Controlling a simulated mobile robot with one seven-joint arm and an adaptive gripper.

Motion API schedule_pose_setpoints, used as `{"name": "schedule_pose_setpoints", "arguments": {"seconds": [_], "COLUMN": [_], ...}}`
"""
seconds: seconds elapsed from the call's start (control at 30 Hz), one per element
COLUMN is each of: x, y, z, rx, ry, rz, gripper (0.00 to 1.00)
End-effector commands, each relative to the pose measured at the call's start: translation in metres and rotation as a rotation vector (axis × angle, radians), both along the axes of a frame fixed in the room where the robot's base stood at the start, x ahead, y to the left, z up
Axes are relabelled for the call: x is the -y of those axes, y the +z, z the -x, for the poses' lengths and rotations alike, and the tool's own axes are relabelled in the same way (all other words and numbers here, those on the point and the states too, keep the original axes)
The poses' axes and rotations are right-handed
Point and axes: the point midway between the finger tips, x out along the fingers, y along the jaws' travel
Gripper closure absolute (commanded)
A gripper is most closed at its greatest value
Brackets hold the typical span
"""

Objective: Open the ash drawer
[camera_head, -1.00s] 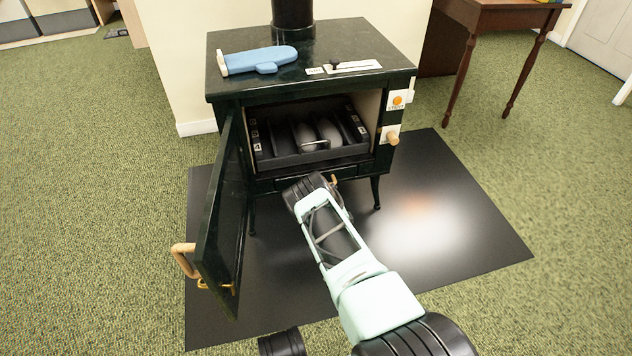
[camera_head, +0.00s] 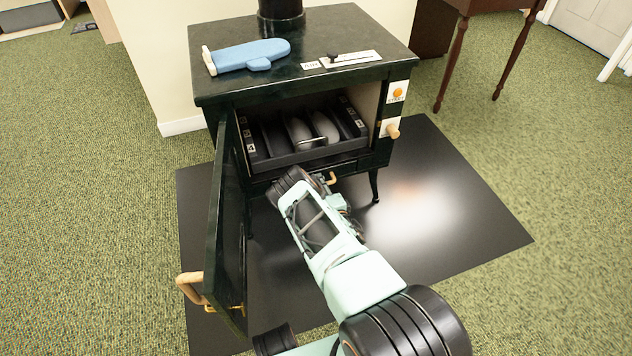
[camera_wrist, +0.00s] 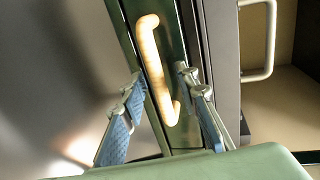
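The ash drawer's dark front (camera_head: 356,167) is a narrow panel low on the green stove, below the open firebox. Its small wooden handle (camera_head: 332,178) shows just beyond my arm. In the wrist view the pale wooden handle (camera_wrist: 152,62) runs lengthwise on the dark green drawer front. My gripper (camera_wrist: 158,83) is open, with one blue-padded finger on each side of the handle's near part. I see gaps between the fingers and the handle. In the head view my wrist hides part of the drawer front.
The stove door (camera_head: 222,230) stands open at the left, its wooden handle sticking out. A grate with a metal handle (camera_head: 313,142) sits in the firebox above. A blue mitt (camera_head: 250,56) lies on the stove top. The black floor mat (camera_head: 450,215) is clear at the right.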

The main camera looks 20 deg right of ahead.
Motion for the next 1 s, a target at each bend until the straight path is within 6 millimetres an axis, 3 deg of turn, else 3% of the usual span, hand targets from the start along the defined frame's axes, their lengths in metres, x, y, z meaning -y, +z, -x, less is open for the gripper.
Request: {"name": "schedule_pose_setpoints", "arguments": {"seconds": [0.37, 0.63, 1.0], "x": [0.0013, 0.0012, 0.0012], "y": [-0.0004, -0.0005, -0.0001], "z": [0.0013, 0.0012, 0.0010], "rx": [0.000, 0.000, 0.001], "ry": [0.000, 0.000, 0.000], "rz": [-0.001, 0.000, -0.001], "gripper": [0.71, 0.99, 1.00]}}
